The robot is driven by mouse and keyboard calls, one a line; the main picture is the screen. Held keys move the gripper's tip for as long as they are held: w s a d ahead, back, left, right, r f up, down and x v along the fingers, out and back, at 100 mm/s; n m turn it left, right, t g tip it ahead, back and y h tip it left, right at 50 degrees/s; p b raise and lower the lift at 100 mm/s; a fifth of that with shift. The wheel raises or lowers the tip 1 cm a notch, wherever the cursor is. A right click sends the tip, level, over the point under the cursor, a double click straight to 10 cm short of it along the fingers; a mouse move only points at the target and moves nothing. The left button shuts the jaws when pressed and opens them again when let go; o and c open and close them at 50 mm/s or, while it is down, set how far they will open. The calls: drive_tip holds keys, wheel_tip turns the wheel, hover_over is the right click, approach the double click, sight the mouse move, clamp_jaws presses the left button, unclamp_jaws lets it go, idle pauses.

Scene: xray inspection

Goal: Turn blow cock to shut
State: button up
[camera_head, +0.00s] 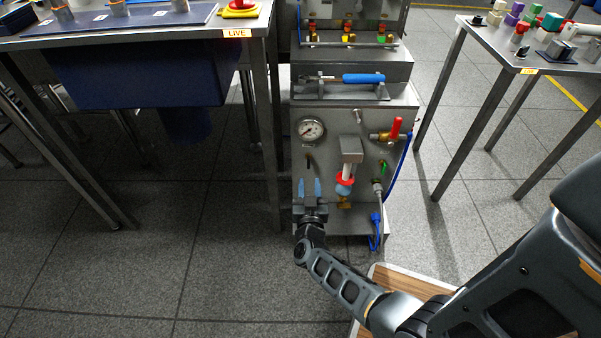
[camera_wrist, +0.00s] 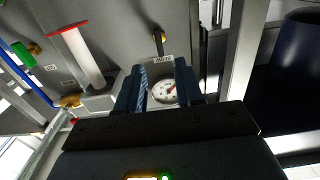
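A small cock (camera_head: 309,163) with a dark lever and brass fitting sits on the grey panel below the round gauge (camera_head: 311,130). My gripper (camera_head: 310,183) is in front of the panel, just below the cock in the head view. Its two blue fingers (camera_wrist: 161,75) are apart with nothing between them. The gauge face shows through the gap, and the cock appears beyond the fingertips, not gripped.
A red-collared white part (camera_head: 346,178) stands right of the cock. Farther right are a red-handled valve (camera_head: 396,128), a green-handled valve (camera_head: 383,168) and a blue hose (camera_head: 376,232). A table (camera_head: 262,22) stands left, another (camera_head: 480,35) right.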

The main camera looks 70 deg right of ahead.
sight(309, 164)
drive_tip(key=shift+b+x, duration=1)
drive_tip(key=shift+x, duration=2.95)
drive_tip(key=shift+c, duration=0.5)
clamp_jaws()
